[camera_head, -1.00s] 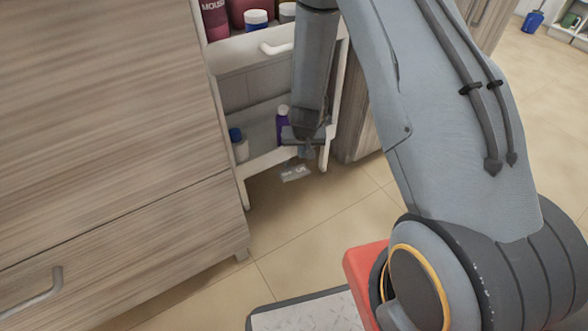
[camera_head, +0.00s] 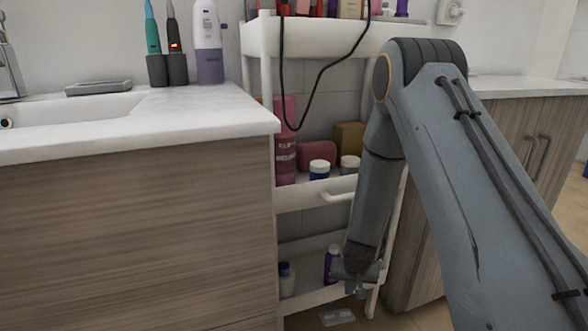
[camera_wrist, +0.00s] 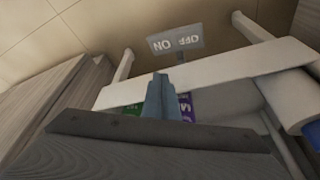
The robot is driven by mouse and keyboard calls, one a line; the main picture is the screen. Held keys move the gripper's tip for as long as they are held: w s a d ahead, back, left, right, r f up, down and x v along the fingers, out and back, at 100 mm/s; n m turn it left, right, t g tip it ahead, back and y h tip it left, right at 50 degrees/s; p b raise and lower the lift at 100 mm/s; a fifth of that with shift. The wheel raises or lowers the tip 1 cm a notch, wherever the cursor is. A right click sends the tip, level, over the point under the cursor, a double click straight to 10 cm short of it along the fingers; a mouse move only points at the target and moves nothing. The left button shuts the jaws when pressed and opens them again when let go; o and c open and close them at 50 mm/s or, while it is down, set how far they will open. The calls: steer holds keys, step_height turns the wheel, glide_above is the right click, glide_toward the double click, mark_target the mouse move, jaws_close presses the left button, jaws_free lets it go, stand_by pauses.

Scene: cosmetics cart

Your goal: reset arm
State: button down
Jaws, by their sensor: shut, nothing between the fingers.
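My gripper (camera_head: 357,288) is at the front of the cart's bottom shelf, in front of the purple bottle (camera_head: 332,264). Its fingers also show in the wrist view (camera_wrist: 162,96), closed together with nothing between them. My arm reaches down to it from the right of the head view. In the wrist view the fingers lie in front of the white shelf rail (camera_wrist: 225,68), and I cannot tell whether they touch it.
The white cart (camera_head: 262,40) stands between a wooden sink cabinet (camera_head: 130,240) and another cabinet (camera_head: 520,150).

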steer(key=s+a+r+n+y, duration=0.1)
steer(key=s+r, duration=0.2)
steer(key=r, duration=0.5)
steer(key=s+r, duration=0.3)
steer(key=r, duration=0.4)
steer(key=s+d+r+n+g, duration=0.1)
steer(key=s+r, duration=1)
steer(key=s, duration=0.3)
steer(key=s+a+r+n+g+y, duration=0.1)
steer(key=s+a+r+n+g, duration=0.15)
steer(key=s+a, duration=0.6)
steer(key=s+a+r+n+g, duration=0.1)
steer(key=s+a+r+n, duration=0.4)
steer(key=a, duration=0.7)
steer(key=s+d+r+m+h+p, duration=0.1)
steer(key=d+r+m+p, duration=0.6)
steer(key=d+r+p, duration=1.3)
step_height(320, 180, up, 4)
steer(key=p, duration=1.2)
steer(key=shift+s+d, duration=0.2)
steer(key=shift+d, duration=0.2)
steer(key=shift+t, duration=0.25)
